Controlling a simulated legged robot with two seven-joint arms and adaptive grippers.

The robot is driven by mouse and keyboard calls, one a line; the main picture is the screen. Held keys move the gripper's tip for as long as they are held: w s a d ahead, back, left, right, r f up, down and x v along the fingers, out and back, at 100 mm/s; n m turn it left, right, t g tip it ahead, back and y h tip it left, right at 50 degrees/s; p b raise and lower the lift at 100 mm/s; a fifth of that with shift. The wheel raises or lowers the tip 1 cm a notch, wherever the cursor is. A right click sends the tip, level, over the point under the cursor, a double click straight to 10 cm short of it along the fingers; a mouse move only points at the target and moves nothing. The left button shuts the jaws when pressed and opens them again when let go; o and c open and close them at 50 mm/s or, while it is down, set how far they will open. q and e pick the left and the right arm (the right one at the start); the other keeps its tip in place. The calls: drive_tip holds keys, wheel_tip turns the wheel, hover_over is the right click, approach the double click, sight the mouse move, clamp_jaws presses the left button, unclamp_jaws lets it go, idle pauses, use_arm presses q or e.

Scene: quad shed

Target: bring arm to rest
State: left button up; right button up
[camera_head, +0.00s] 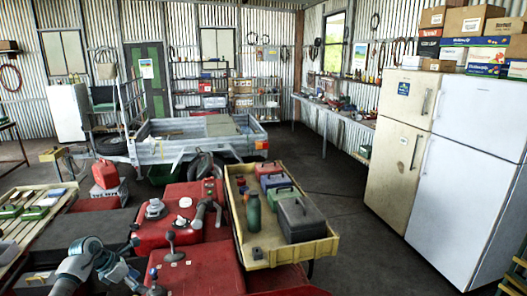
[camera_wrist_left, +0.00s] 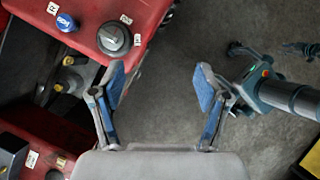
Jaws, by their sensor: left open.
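My left arm enters at the lower left of the head view, with its left gripper (camera_head: 125,268) low beside red knobbed surfaces. In the left wrist view the gripper (camera_wrist_left: 160,88) is open, its two blue-padded fingers spread apart. Nothing is between the fingers; grey floor lies beyond them. A grey and teal linkage (camera_wrist_left: 285,95) shows at the right of the wrist view, just beyond the right finger; I cannot tell which part it is. My right gripper is not seen.
A yellow tray (camera_head: 322,248) holding a green bottle (camera_head: 253,212) and toolboxes stands in the middle. A table (camera_head: 45,225) with green items is at left. A metal trailer (camera_head: 180,148) stands behind. Floor (camera_head: 345,215) between tray and fridges is clear.

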use_arm(q)
drive_tip(key=d+f+n+t+h, duration=0.75)
drive_tip(key=d+f+n, duration=0.75)
drive_tip(key=d+f, duration=0.7)
drive_tip(key=s+a+f+n+y, duration=0.2)
drive_tip(key=s+f+n+y, duration=0.4)
drive_tip(key=s+f+n, duration=0.5)
drive_tip(key=s+a+f+n+y, duration=0.2)
drive_tip(key=s+f+n+y, duration=0.45)
drive_tip(key=f, duration=0.65)
drive_tip(key=s+f+n+g, duration=0.3)
drive_tip(key=s+f, duration=0.1)
drive_tip(key=s, duration=0.6)
drive_tip(key=s+f+n+g, duration=0.3)
drive_tip(key=s+f+n, duration=0.1)
drive_tip(key=s, duration=0.7)
drive_tip(key=s+d+f+n+g, duration=0.1)
drive_tip(key=s+f+n+g, duration=0.2)
drive_tip(key=s, duration=0.8)
wheel_tip(320, 180, down, 3)
drive_tip(key=shift+s+r+n, duration=0.1)
drive_tip(key=shift+s+n, duration=0.15)
drive_tip(key=shift+n, duration=0.1)
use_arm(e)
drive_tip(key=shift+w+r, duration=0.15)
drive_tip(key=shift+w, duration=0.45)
use_arm(q)
drive_tip(key=shift+g, duration=0.25)
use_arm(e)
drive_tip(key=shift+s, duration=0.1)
